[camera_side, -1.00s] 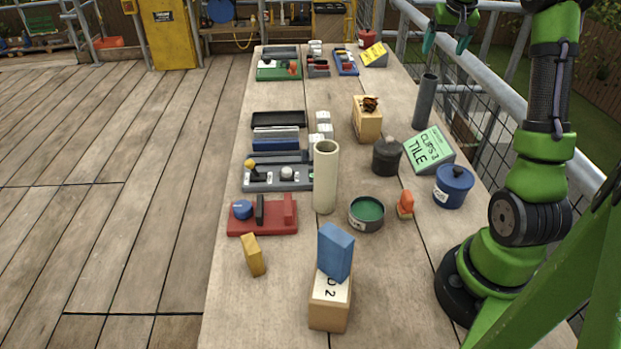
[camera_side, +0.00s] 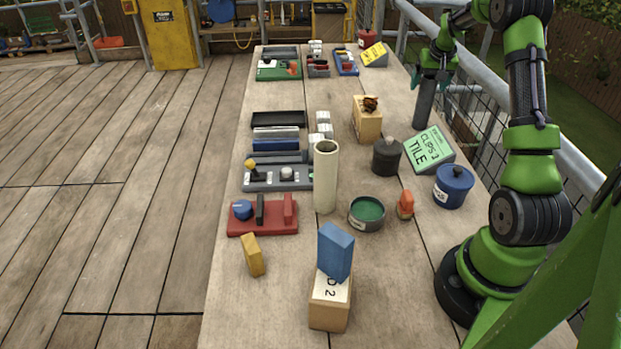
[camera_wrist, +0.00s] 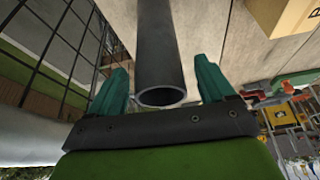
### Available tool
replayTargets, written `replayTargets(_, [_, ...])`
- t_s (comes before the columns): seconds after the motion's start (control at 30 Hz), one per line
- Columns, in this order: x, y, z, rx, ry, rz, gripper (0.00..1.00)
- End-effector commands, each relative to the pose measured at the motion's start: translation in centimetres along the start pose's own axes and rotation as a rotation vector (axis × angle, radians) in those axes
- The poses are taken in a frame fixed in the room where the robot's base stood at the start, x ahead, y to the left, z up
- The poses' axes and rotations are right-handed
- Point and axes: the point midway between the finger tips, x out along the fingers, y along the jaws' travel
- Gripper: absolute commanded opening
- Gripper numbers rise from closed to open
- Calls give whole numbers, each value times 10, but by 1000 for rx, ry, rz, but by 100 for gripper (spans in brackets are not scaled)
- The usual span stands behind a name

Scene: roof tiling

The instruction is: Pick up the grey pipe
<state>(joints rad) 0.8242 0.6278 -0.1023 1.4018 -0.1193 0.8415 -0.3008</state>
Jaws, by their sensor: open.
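The grey pipe (camera_side: 424,104) stands upright on the right side of the table in the side view, behind the green clips box. My gripper (camera_side: 431,81) is at the pipe's top end, with its fingers pointing down. In the wrist view the pipe (camera_wrist: 158,50) runs between the two green fingers of my gripper (camera_wrist: 161,82), its open end toward the palm. The fingers are open, one on each side of the pipe, and a gap shows on both sides. The pipe's foot is not clear in the wrist view.
A green box marked CLIPS and TILE (camera_side: 430,148) stands just in front of the pipe. A wooden block (camera_side: 367,122) and a dark pot (camera_side: 386,158) are to its left. The railing (camera_side: 500,85) and mesh run close on the right. A cream tube (camera_side: 325,178) stands mid-table.

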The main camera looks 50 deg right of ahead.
Motion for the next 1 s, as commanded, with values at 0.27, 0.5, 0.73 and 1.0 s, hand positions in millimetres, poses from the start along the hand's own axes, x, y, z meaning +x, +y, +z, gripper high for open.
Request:
replayTargets(0.27, [1,0,0,1,1,0,76])
replayTargets(0.5, [1,0,0,0,1,0,39])
replayTargets(0.73, [1,0,0,0,1,0,9])
replayTargets(1.0, [-5,0,-4,0,4,0,9])
